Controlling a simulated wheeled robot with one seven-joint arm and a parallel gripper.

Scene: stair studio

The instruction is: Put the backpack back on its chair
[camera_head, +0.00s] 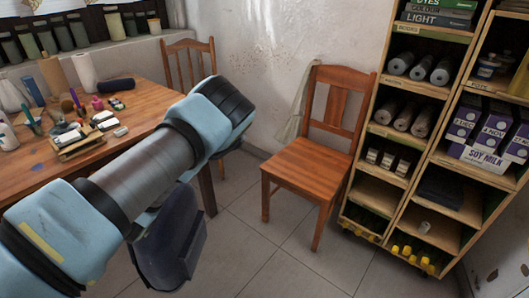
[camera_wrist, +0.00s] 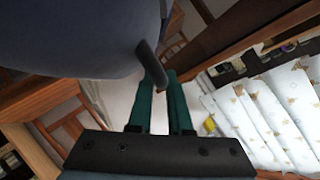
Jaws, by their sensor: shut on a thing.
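The dark blue backpack (camera_head: 172,240) hangs below my arm, left of the middle in the head view, and is partly covered by the arm. In the wrist view the backpack (camera_wrist: 70,35) fills the upper left, and its dark loop (camera_wrist: 152,63) reaches between the fingers. My gripper (camera_wrist: 160,88) is shut on this loop, with the green fingers on either side of it. The gripper is hidden behind my arm in the head view. A wooden chair (camera_head: 306,178) with an empty seat stands right of the backpack, against the wall. A second wooden chair (camera_head: 188,58) stands behind the table.
A wooden table (camera_head: 150,95) with bottles, pens and small items is on the left. A shelf unit (camera_head: 380,133) with rolls and cartons stands just right of the empty chair. Tiled floor (camera_head: 275,250) lies open in front of the chair.

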